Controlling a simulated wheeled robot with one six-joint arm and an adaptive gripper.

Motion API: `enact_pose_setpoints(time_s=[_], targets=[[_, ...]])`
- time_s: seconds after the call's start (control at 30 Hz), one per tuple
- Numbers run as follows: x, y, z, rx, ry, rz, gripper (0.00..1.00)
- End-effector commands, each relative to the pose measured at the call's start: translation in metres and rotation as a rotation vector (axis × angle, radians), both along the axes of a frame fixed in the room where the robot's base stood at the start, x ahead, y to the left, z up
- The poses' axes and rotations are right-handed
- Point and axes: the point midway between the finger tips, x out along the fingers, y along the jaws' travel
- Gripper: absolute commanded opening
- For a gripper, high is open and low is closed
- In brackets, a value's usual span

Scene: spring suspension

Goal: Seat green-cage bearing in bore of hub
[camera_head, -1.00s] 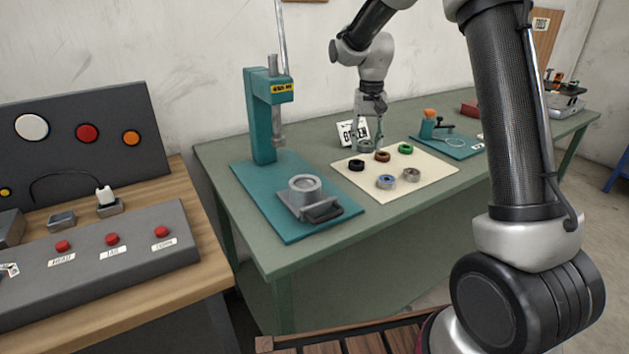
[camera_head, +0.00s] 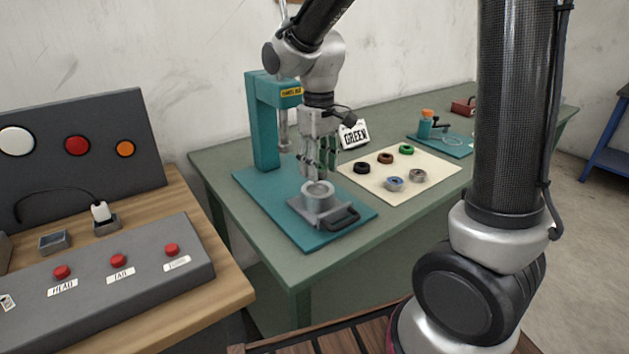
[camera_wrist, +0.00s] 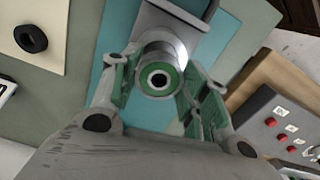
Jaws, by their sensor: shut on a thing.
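My gripper (camera_head: 320,175) is shut on the green-cage bearing (camera_wrist: 159,79), seen in the wrist view as a ring with a green band and dark centre between the fingers. In the head view my fingers point down just above the hub (camera_head: 318,206), a grey cylinder with an open bore. The hub sits on a grey sled with a black handle. In the wrist view the hub (camera_wrist: 160,49) is partly hidden behind the bearing. I cannot tell whether the bearing touches the bore rim.
The teal press (camera_head: 263,130) stands close behind my gripper, with its ram beside my fingers. A cream mat (camera_head: 437,178) to the right holds several rings. A button console (camera_head: 120,270) is at left.

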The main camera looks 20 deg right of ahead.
Motion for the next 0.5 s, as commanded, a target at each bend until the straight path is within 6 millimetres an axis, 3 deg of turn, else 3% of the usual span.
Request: enact_pose_setpoints(time_s=[0.3, 0.5], targets=[[0.0, 0.0, -0.04, 0.0, 0.001, -0.001, 0.16], [0.001, 0.0, -0.042, 0.0, -0.001, -0.002, 0.16]])
